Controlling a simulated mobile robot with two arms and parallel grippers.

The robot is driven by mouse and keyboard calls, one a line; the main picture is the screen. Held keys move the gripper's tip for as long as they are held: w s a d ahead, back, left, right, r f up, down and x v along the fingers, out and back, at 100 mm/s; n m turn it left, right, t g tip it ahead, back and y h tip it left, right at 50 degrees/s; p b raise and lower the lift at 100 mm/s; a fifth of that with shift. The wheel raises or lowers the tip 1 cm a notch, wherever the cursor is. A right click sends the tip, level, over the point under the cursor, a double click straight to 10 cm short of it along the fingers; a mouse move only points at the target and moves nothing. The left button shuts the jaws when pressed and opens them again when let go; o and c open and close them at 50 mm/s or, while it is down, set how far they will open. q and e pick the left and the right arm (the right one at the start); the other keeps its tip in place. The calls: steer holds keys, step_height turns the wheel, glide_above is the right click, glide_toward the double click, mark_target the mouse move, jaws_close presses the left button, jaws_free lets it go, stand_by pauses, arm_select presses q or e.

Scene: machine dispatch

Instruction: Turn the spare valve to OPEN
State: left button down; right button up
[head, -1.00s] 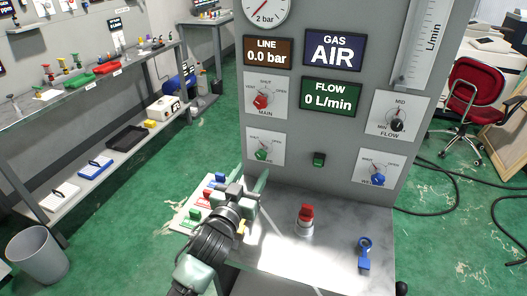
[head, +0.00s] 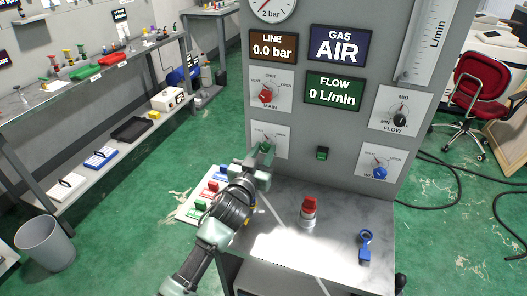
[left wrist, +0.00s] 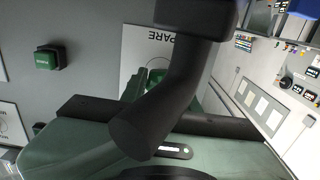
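The spare valve's white plate (head: 257,139) is at the lower left of the grey panel, its pointer partly hidden by my gripper. In the left wrist view the SPARE plate (left wrist: 135,50) appears upside down, with the green knob (left wrist: 156,76) partly behind a dark part of my gripper. My left gripper (head: 265,158) is right at this knob, in front of the plate. Whether its fingers are closed on the knob is hidden. My right gripper is not in view.
The MAIN valve's red knob (head: 265,95) is above, the FLOW knob (head: 400,120) and a blue knob (head: 379,172) to the right. A green button (head: 322,153) is beside the spare valve. A red-topped item (head: 309,207) and a blue tool (head: 365,246) stand on the bench (head: 335,225).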

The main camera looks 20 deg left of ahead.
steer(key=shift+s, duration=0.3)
arm_select(q)
steer(key=shift+m, duration=0.4)
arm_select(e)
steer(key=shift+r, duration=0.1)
arm_select(q)
steer(key=m+p, duration=0.1)
steer(key=m, duration=0.2)
steer(key=shift+m, duration=0.4)
steer(key=m, duration=0.4)
steer(key=shift+m+p, duration=0.3)
steer(key=shift+p, duration=0.1)
steer(key=m, duration=0.4)
steer(key=shift+a+p, duration=0.1)
steer(key=shift+p, duration=0.2)
steer(key=m, duration=0.4)
steer(key=shift+p, duration=0.3)
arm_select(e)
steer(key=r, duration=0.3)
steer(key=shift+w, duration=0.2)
arm_select(q)
steer(key=shift+m, duration=0.5)
